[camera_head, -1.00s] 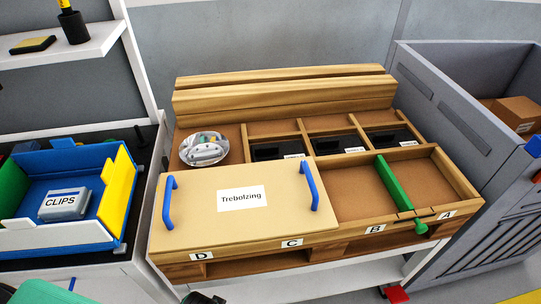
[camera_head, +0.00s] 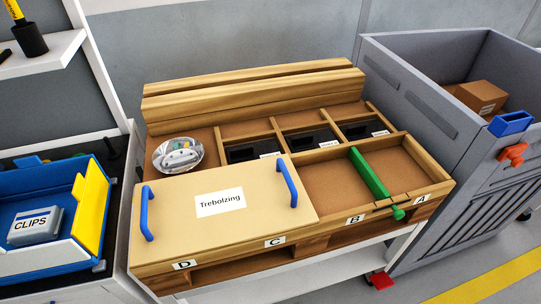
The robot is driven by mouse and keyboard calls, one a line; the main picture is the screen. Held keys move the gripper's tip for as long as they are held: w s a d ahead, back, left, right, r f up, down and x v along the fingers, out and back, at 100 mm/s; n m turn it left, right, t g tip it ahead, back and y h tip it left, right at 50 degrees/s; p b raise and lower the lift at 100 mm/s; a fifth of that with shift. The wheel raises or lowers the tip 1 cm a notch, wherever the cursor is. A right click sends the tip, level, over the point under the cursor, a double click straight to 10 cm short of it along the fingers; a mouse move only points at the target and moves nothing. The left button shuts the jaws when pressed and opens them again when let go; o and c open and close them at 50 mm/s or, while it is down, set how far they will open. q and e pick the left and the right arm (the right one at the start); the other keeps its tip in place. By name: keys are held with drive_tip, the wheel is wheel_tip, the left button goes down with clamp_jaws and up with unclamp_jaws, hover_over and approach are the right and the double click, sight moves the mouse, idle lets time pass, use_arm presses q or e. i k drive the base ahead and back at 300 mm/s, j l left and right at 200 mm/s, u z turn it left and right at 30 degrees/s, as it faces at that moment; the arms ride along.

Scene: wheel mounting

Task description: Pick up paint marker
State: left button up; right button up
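No object is labelled as a paint marker. A yellow, pen-like item (camera_head: 14,9) stands upright in a black cup (camera_head: 29,40) on the shelf at the top left; I cannot tell whether it is the marker. The top of the item is cut by the picture edge. A clear round dish (camera_head: 178,155) with small mixed items sits at the back left of the wooden workstation (camera_head: 400,145). Neither of my grippers is in view.
A "Trebolzing" lid with blue handles (camera_head: 265,215) covers the workstation's left front. A green divider (camera_head: 369,172) stands in the right compartment. A blue bin (camera_head: 50,255) holds a CLIPS box (camera_head: 36,226). A grey cart (camera_head: 400,100) stands right, with a cardboard box (camera_head: 481,97) inside.

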sight(12, 6)
drive_tip(key=j+z, duration=0.15)
drive_tip(key=j, duration=0.15)
drive_tip(key=k+j+z, duration=0.15)
drive_tip(key=j, duration=0.15)
drive_tip(key=k+j+z, duration=0.15)
drive_tip(key=j+u, duration=0.15)
drive_tip(key=u, duration=1.1)
